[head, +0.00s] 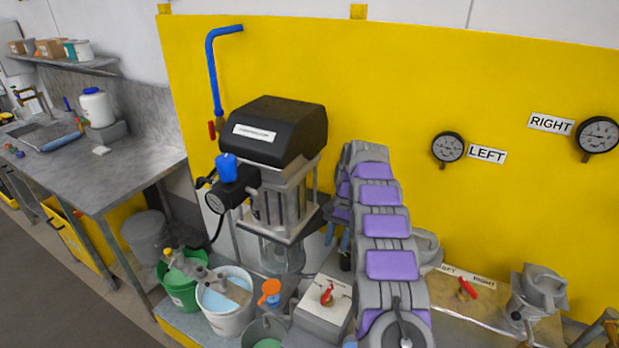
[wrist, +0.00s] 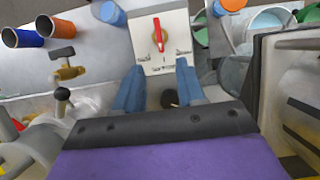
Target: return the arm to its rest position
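My grey and purple arm (head: 388,235) reaches up from the bottom of the head view and folds over in front of the yellow wall. My gripper (head: 338,240) points down beside the black-topped agitator machine (head: 280,130), partly hidden by the arm. In the wrist view my gripper (wrist: 160,90) shows two blue fingers spread apart. I see nothing held between them. A dark round part shows in the gap, and I cannot tell what it is. Beyond the fingertips is a grey-white box with a red valve handle (wrist: 158,35); the handle also shows in the head view (head: 327,294).
A green bucket (head: 182,290) and a white bucket (head: 218,310) stand at the lower left of the machine. An orange funnel-like cup (head: 270,290) is near the box. Gauges (head: 448,148) hang on the yellow wall (head: 480,80) at right. A metal workbench (head: 130,165) stands at left.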

